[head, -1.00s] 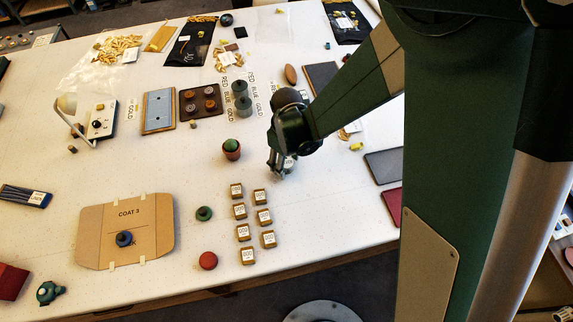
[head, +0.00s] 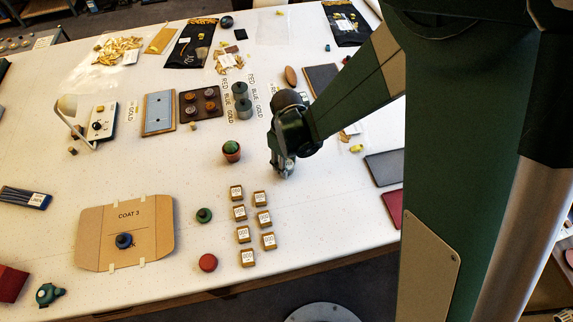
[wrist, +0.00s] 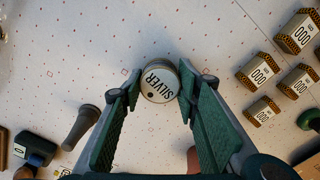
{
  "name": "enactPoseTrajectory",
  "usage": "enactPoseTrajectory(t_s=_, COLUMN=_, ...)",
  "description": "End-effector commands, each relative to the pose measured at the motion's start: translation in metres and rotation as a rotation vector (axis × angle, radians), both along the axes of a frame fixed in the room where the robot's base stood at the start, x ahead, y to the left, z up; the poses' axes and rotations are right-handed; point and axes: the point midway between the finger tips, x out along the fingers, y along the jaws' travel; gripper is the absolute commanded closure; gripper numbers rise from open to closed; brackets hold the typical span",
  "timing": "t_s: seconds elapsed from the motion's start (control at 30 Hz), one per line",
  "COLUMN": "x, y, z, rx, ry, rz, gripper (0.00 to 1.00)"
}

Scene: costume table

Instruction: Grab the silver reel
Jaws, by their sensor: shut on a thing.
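The silver reel (wrist: 160,84) is a short round piece with a pale top that reads SILVER in the wrist view. My gripper (wrist: 158,92) has one finger on each side of it and is shut on it. In the head view my gripper (head: 283,170) is low over the middle of the table, and the reel is mostly hidden by it. I cannot tell whether the reel touches the table.
Several small labelled boxes (head: 241,212) stand in front of my gripper. A brown pot with a green top (head: 231,151) is just left of it. A COAT 3 cardboard (head: 128,215) lies at the left front. Two grey-green spools (head: 243,107) stand behind.

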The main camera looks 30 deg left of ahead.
Motion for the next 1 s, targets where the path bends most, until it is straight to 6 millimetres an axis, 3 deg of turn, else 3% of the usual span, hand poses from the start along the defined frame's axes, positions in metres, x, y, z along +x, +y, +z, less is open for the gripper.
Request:
enactPoseTrajectory(t_s=0.37, x=0.0, y=0.0, z=0.022, rx=0.0, ry=0.0, rz=0.0, gripper=0.81)
enactPoseTrajectory(t_s=1.0, x=0.0, y=0.0, z=0.089, rx=0.0, ry=0.0, rz=0.0, gripper=0.81)
